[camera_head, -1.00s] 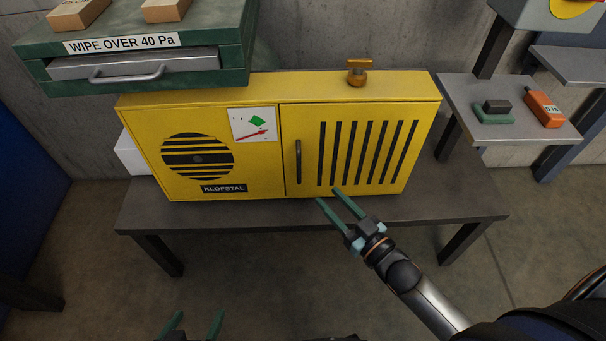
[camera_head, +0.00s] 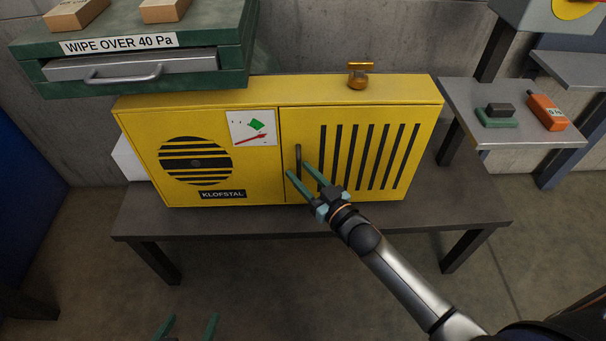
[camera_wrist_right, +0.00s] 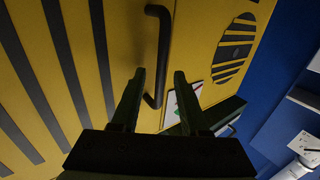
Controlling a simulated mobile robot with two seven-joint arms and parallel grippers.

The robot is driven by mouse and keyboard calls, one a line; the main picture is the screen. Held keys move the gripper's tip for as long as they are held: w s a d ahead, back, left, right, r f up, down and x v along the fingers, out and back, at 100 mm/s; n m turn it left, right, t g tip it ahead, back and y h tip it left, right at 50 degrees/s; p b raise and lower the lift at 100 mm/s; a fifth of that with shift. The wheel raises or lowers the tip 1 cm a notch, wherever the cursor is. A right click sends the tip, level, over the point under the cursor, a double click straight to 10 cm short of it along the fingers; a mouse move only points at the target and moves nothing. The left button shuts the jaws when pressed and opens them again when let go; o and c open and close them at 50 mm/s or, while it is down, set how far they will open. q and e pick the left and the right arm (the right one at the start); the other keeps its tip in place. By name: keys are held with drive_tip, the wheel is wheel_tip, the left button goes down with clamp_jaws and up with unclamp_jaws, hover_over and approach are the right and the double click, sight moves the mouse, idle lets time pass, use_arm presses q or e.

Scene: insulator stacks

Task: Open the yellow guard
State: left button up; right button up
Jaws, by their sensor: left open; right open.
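The yellow guard (camera_head: 362,158) is the slatted door on the right half of the yellow KLOFSTAL cabinet (camera_head: 252,184). It is closed. Its dark vertical handle (camera_head: 298,158) is at the door's left edge. My right gripper (camera_head: 298,169) is open, with its green fingers pointing at the handle. In the right wrist view the handle (camera_wrist_right: 161,50) runs between and beyond the two open fingers (camera_wrist_right: 158,76); I cannot tell whether they touch it. My left gripper (camera_head: 188,326) is open and empty at the bottom edge, low in front of the table.
The cabinet stands on a dark table (camera_head: 330,220). A brass knob (camera_head: 358,76) is on its top. A green drawer unit (camera_head: 236,68) stands at the upper left. A grey shelf (camera_head: 500,135) at right holds an orange device (camera_head: 547,112) and a green-black block (camera_head: 496,115).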

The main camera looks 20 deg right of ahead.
drive_tip(key=shift+c, duration=0.4)
clamp_jaws()
idle(0.9)
